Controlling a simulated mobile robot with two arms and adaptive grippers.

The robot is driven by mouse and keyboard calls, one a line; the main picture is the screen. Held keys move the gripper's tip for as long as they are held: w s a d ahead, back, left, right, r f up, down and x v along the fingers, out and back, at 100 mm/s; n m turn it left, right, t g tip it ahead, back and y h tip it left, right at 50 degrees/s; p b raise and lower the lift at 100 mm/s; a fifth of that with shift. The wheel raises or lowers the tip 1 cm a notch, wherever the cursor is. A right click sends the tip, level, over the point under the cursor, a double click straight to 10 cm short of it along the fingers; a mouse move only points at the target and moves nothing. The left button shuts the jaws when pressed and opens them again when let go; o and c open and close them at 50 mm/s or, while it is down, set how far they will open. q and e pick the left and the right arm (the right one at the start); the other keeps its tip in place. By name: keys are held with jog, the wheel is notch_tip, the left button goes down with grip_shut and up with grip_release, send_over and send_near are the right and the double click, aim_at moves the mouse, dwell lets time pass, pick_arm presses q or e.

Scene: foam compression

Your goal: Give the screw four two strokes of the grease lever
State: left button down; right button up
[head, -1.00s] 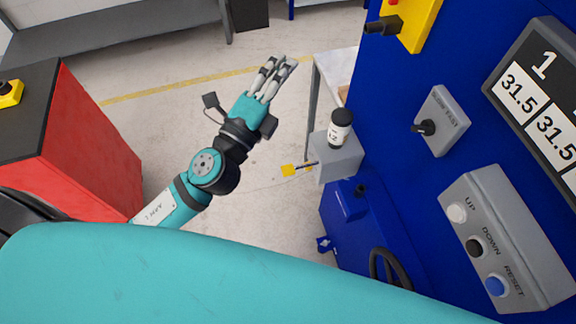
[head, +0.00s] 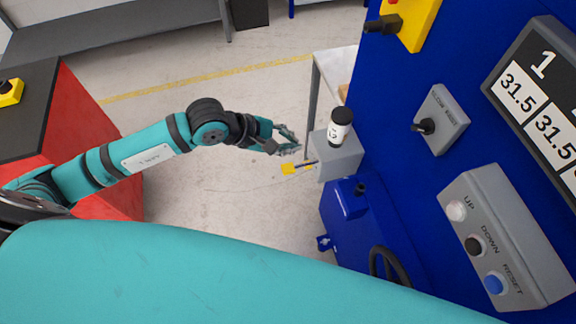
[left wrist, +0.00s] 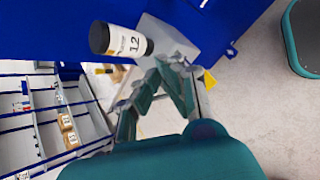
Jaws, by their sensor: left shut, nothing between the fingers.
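The grease unit is a grey box (head: 340,160) on the side of the blue machine, with a white cartridge with a black cap (head: 340,128) on top. Its lever sticks out to the left and ends in a yellow grip (head: 291,169). My left gripper (head: 292,143) is shut and empty, close to the yellow grip and just above it in the picture; whether they touch I cannot tell. In the left wrist view the gripper fingers (left wrist: 168,84) point at the grey box (left wrist: 165,38), with the yellow grip (left wrist: 208,82) beside them on the right. My right gripper is not in view.
The blue machine (head: 420,200) fills the right side, with a control box of UP, DOWN and RESET buttons (head: 500,245) and a number display (head: 535,100). A red cabinet (head: 105,165) stands at left. The floor (head: 230,185) between them is open.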

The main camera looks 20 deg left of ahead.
pick_arm(q)
jog(key=shift+f, duration=0.1)
jog(key=b, duration=0.5)
send_over(293, 169)
jog(key=f, duration=0.5)
jog(key=a+f, duration=0.1)
jog(key=f, duration=0.2)
jog(key=shift+s, duration=0.3)
jog(key=shift+f+b, duration=0.35)
dwell(0.4)
jog(key=shift+f+b, duration=0.35)
jog(key=shift+b, duration=0.25)
jog(key=shift+f+b, duration=1.25)
jog(key=shift+f, duration=0.15)
dwell(1.0)
jog(key=shift+r, duration=0.1)
dwell(0.4)
jog(key=shift+r+p, duration=0.8)
jog(key=shift+r, duration=0.9)
